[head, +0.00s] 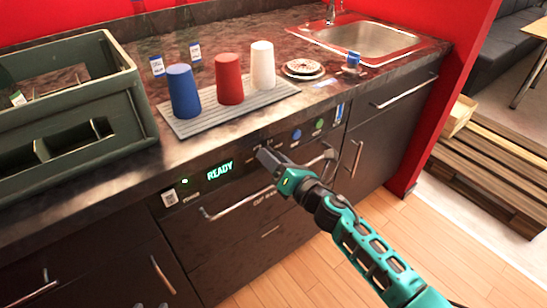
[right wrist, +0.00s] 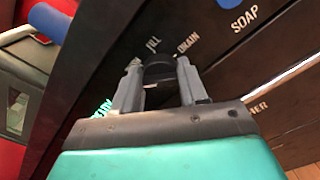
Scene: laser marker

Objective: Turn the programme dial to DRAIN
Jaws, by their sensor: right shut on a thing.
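The programme dial (right wrist: 158,70) is a dark round knob on the dark front panel. In the right wrist view it sits between the two grey fingers of my right gripper (right wrist: 160,80), which is shut on it. White labels FILL (right wrist: 152,44) and DRAIN (right wrist: 187,43) show just beyond it, and a green label is partly covered by the left finger. I cannot make out which label the dial points to. In the head view my right gripper (head: 268,158) reaches the panel right of the lit READY display (head: 220,171) and hides the dial. My left gripper is not in view.
Blue (head: 297,134) and green (head: 320,124) buttons lie right of the dial. A bar handle (head: 265,196) runs below the panel. On the counter stand a drying mat (head: 184,131) with blue, red and white cups, a green crate (head: 125,95), and a sink (head: 368,40).

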